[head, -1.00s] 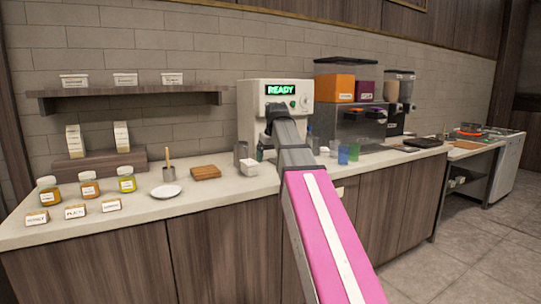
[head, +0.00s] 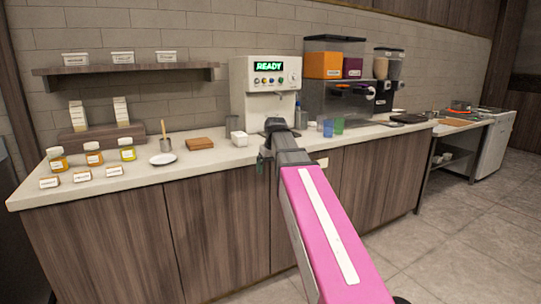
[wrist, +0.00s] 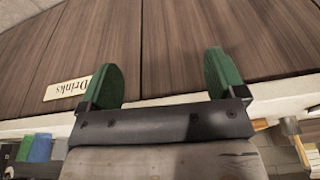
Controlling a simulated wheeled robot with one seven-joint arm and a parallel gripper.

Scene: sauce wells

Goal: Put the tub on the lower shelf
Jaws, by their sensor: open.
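Three small white labelled tubs (head: 122,58) stand in a row on the dark wall shelf (head: 130,69) at upper left. A small white block-like thing (head: 239,138) sits on the counter left of my arm; I cannot tell if it is a tub. A low open shelf (head: 455,157) shows under the side table at right. My gripper (head: 264,164) hangs at the counter's front edge, well right of the wall shelf. In the wrist view its green fingers (wrist: 160,78) are spread apart with nothing between them, before the cabinet doors.
The pale counter (head: 215,158) carries jars (head: 93,154), label blocks, a saucer (head: 163,159) and a wooden board (head: 199,143). The READY machine (head: 265,100) stands behind my arm. A Drinks sign (wrist: 68,88) is on the cabinet front. The floor at right is clear.

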